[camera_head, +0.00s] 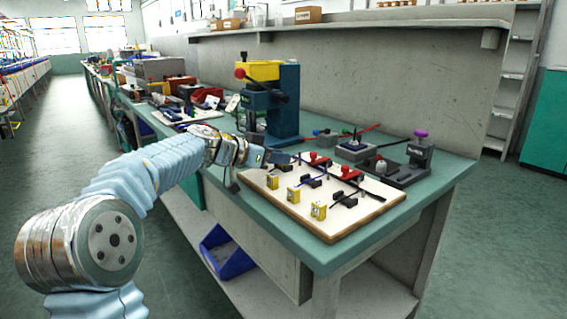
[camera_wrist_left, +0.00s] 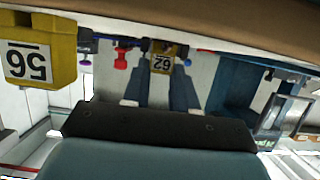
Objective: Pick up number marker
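Three yellow number markers stand in a row along the front of a pale wood-edged board: a left one (camera_head: 272,180), a middle one (camera_head: 293,195) and a right one (camera_head: 318,211). My left gripper (camera_head: 280,158) is over the board's back left part, above and behind the left marker. In the left wrist view, which looks upside down, one yellow marker (camera_wrist_left: 163,64) shows in line with the gap between my two spread fingers (camera_wrist_left: 160,85). A larger, nearer marker (camera_wrist_left: 35,60) shows at the left edge. My left gripper is open and appears empty. My right gripper is not in view.
The board (camera_head: 345,222) lies on a green bench (camera_head: 430,185) and also holds red and black clamps (camera_head: 345,172). A blue and yellow machine (camera_head: 275,95) stands behind my left gripper. A dark fixture with a purple knob (camera_head: 420,150) is at right.

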